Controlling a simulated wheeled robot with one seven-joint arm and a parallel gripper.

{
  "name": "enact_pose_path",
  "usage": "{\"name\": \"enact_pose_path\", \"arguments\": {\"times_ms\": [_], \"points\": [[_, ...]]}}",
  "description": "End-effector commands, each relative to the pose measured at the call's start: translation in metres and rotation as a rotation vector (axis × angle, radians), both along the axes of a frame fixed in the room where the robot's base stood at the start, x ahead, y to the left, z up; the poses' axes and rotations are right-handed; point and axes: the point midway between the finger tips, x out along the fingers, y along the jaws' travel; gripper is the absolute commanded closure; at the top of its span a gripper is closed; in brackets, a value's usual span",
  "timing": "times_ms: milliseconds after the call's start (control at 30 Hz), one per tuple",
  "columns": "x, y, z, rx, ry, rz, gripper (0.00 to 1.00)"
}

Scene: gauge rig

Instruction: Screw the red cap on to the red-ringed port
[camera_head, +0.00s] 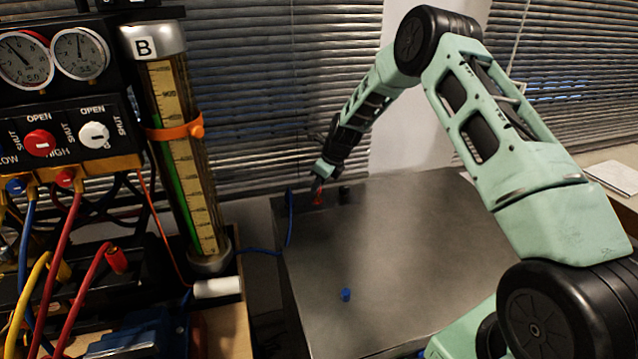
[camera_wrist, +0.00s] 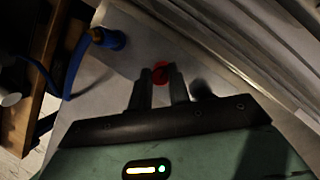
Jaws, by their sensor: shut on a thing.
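The small red cap (camera_wrist: 161,72) shows between the fingertips of my gripper (camera_wrist: 160,85) in the wrist view, and my gripper is shut on it. In the head view my gripper (camera_head: 319,184) points down at the far left part of the grey bench top, with red (camera_head: 317,199) showing just under its tips. I cannot tell whether this red is the cap alone or also the ring of the red-ringed port. Any port under the cap is hidden by the cap and fingers.
A short black post (camera_head: 345,194) stands just right of my gripper. A blue hose (camera_head: 289,225) ends in a blue fitting (camera_wrist: 110,38) to its left. A blue cap (camera_head: 345,294) lies on the grey bench top (camera_head: 420,250), otherwise clear. The gauge rig (camera_head: 70,140) stands left; blinds are behind.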

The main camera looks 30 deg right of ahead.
Motion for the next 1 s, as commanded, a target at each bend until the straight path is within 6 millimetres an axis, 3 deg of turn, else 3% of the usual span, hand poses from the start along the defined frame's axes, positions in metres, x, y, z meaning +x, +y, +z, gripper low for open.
{"name": "enact_pose_path", "arguments": {"times_ms": [1000], "points": [[0.000,0.000,-0.023,0.001,0.001,-0.001,1.00]]}}
